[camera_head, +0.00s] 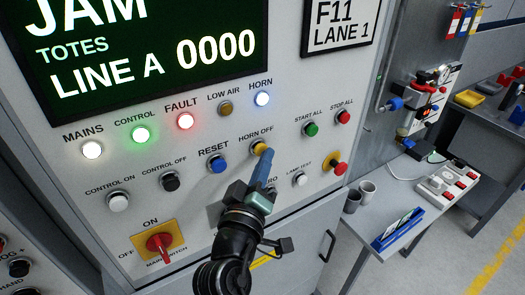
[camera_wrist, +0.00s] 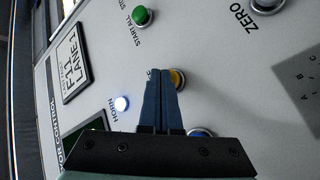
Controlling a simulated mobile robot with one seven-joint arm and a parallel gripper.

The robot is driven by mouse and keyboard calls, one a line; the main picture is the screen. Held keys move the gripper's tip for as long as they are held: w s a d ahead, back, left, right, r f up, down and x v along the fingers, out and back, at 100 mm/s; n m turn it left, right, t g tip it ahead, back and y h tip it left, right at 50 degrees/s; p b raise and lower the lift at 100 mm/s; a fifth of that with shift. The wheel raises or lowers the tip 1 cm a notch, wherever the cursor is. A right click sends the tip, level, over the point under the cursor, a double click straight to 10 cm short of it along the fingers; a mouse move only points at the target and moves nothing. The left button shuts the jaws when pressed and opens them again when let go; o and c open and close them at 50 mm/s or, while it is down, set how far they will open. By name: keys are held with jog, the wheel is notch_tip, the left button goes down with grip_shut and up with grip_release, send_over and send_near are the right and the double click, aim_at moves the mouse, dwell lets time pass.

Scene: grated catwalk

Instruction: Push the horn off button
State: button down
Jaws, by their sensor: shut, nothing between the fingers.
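The yellow horn off button (camera_head: 259,147) is on the light grey panel under its HORN OFF label. In the wrist view the yellow button (camera_wrist: 178,77) shows partly behind my blue fingers. My gripper (camera_head: 267,153) is shut and empty, its fingertips right at the button's lower right edge in the head view. In the wrist view my gripper (camera_wrist: 161,76) points at the panel, just left of the button's visible part. I cannot tell whether the tips touch the button. The horn lamp (camera_head: 262,99) is lit; it also shows in the wrist view (camera_wrist: 122,103).
The blue reset button (camera_head: 217,164) is left of the horn off button. The green start button (camera_head: 311,129) and red stop button (camera_head: 343,117) are to the right. A red emergency button (camera_head: 339,168) is lower right. A red main switch (camera_head: 159,242) is lower left.

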jog(key=shift+w+a+b, duration=0.3)
jog(key=shift+w+a, duration=0.05)
jog(key=shift+w, duration=0.1)
dwell(0.6)
jog(key=shift+s+d, duration=0.1)
jog(key=shift+s+d+p, duration=0.5)
jog(key=shift+s+d, duration=0.1)
jog(key=shift+s, duration=0.3)
jog(key=s+d+p, duration=0.1)
jog(key=s, duration=0.1)
jog(key=s+d+p, duration=0.1)
jog(key=s+d, duration=0.1)
dwell(0.4)
dwell(0.6)
